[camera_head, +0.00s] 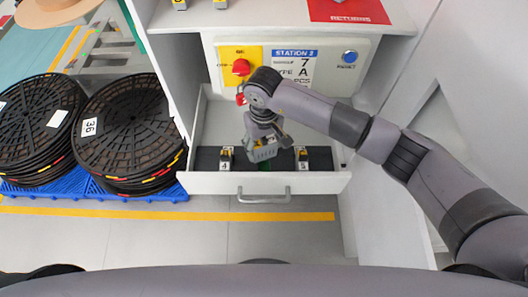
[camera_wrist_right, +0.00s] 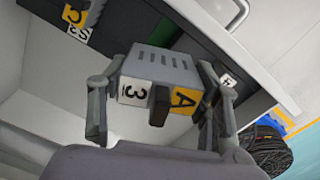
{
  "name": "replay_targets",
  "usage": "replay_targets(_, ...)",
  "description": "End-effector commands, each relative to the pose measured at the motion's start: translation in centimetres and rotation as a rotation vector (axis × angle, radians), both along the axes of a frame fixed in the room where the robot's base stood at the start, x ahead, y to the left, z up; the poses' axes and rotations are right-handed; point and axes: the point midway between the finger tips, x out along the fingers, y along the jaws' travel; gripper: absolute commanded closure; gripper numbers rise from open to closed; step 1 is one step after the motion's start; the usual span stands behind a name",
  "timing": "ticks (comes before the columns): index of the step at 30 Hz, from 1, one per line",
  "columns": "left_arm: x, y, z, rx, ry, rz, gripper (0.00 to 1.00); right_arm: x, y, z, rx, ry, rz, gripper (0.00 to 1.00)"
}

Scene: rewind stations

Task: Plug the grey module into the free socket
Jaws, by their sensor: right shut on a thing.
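My right gripper (camera_head: 265,148) is over the open drawer (camera_head: 320,183) in the head view. It is shut on the grey module (camera_wrist_right: 165,65), whose white "3" label and yellow "A" label face the right wrist camera, with a dark tab between them. The module is between the two fingers, above the drawer's black strip (camera_head: 245,164). A small module marked 4 (camera_head: 226,158) stands on the strip at the left, and one marked 5 (camera_head: 302,159) at the right. My left gripper is not in view.
A station panel with a red knob (camera_head: 241,67), a "Station 2" sign (camera_head: 294,66) and a blue button (camera_head: 349,57) stands behind the drawer. A red returns mat (camera_head: 347,11) lies above. Stacked black reels (camera_head: 130,130) stand on a blue pallet at left.

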Motion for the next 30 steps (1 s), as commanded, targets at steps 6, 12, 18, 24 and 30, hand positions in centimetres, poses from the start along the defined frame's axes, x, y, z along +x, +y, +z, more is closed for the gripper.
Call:
replay_targets(6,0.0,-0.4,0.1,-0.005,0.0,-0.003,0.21,-0.1,0.0,-1.6,0.0,0.002,-0.001,0.74)
replay_targets(12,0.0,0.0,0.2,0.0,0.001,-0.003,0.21,-0.1,0.0,-4.5,0.0,0.002,-0.001,0.74)
replay_targets(18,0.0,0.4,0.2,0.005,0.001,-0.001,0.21,0.0,0.0,-4.7,0.001,-0.002,0.0,0.74)
replay_targets(24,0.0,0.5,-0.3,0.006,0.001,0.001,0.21,0.1,0.0,-5.1,0.0,-0.002,0.0,0.74)
replay_targets(30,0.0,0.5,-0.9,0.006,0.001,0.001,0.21,0.1,0.0,-5.6,0.001,-0.002,0.001,0.74)
